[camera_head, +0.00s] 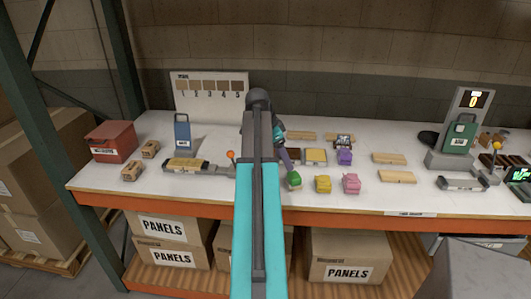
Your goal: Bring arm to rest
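My arm rises from the bottom middle of the head view, turquoise and dark grey, over the front of the workbench (370,200) to a dark joint above the tabletop. Beyond that joint the arm bends down to the right. My gripper (286,162) appears at its lower end, small and dark, partly hidden by the arm. It is close to a green colorant container (294,180); I cannot tell whether they touch. Whether the fingers are open or shut does not show. A yellow container (323,184), a pink one (351,183) and a purple one (344,157) stand nearby.
A numbered board (210,92) stands at the back left. A red box (112,141) and a blue-grey device (182,133) are left. Wooden blocks (396,177) lie right of the containers. A green device (459,136) stands far right. Cartons (348,255) fill the lower shelf.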

